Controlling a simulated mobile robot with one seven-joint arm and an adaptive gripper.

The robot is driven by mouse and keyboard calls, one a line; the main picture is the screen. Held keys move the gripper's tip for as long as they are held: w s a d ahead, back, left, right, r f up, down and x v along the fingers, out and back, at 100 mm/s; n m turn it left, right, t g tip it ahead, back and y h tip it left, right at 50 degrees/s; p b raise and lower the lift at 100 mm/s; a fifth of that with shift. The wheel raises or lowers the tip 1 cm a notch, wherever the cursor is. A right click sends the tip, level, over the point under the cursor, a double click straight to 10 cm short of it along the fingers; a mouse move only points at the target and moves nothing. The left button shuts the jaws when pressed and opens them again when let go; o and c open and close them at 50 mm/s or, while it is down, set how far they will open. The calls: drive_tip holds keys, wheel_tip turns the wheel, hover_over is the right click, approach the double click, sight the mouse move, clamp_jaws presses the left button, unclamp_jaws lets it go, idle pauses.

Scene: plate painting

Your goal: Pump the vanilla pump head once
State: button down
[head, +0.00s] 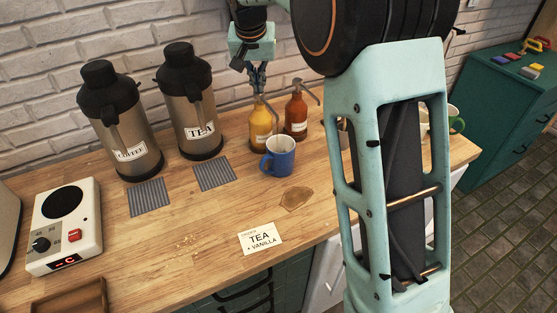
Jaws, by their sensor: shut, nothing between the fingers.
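The yellow pump bottle (262,125) stands upright on the wooden counter; its white label is too small to read, so I cannot tell for sure that it is the vanilla one. My gripper (258,90) points down right above its pump head, shut and empty. The fingertips cover most of the pump head, and I cannot tell whether they touch it. A blue mug (279,160) stands just in front of the bottle. An orange-red pump bottle (296,117) stands to its right. A card (261,238) on the counter reads "TEA + VANILLA".
The coffee dispenser (124,140) and tea dispenser (190,112) stand to the left, with grey mats (150,198) before them. A white device (65,230) is at the far left. A brown patch (296,198) lies before the mug. My arm hides the counter's right part.

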drive_tip(key=shift+s+f, duration=0.1)
drive_tip(key=shift+f, duration=0.45)
drive_tip(key=shift+r, duration=0.1)
drive_tip(key=shift+r+p, duration=1.05)
drive_tip(key=shift+r, duration=0.4)
drive_tip(key=shift+r, duration=0.1)
wheel_tip(320, 180, up, 6)
drive_tip(key=p, duration=0.5)
